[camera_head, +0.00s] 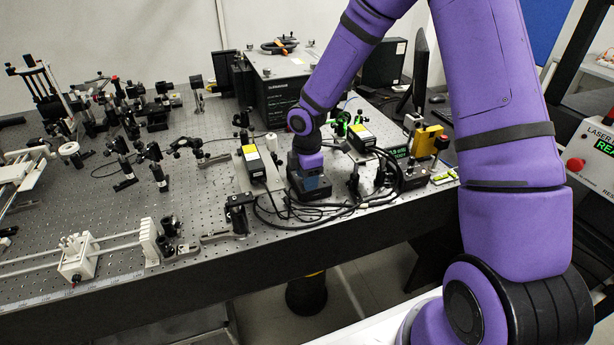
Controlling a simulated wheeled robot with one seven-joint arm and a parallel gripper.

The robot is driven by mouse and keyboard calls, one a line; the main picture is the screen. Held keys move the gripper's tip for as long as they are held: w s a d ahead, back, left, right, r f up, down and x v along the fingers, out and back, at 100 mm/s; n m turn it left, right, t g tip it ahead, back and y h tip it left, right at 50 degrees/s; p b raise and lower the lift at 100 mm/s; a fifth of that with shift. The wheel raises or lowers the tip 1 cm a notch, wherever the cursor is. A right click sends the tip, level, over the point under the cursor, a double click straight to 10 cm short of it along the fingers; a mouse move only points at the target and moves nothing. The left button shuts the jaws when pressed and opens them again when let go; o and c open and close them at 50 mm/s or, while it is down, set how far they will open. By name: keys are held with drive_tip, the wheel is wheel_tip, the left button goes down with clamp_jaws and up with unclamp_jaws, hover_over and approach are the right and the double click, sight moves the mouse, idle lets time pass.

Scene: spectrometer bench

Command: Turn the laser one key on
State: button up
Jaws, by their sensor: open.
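My purple arm reaches over the bench, and my gripper (308,163) is at its far end, pointing down at a small black box (310,187). The gripper's fingers are hard to make out against the dark box, and I cannot tell whether they touch it. No key can be made out; my gripper may be covering it. A laser head (253,164) with a yellow and white label is just left of the gripper. A similar labelled laser head (362,138) is to its right. A second black box (410,177) is farther right, near a green lit display (398,152).
Black cables (290,212) loop around the boxes near the bench's front edge. Optical mounts crowd the left of the perforated bench (200,215). A large black unit (283,88) stands behind my gripper. A panel with a red button (576,164) is at the far right.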

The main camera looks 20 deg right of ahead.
clamp_jaws()
drive_tip(key=m, duration=0.4)
drive_tip(key=shift+m, duration=0.3)
drive_tip(key=m, duration=0.4)
drive_tip(key=shift+m, duration=0.3)
drive_tip(key=m, duration=0.4)
drive_tip(key=shift+m, duration=2.4)
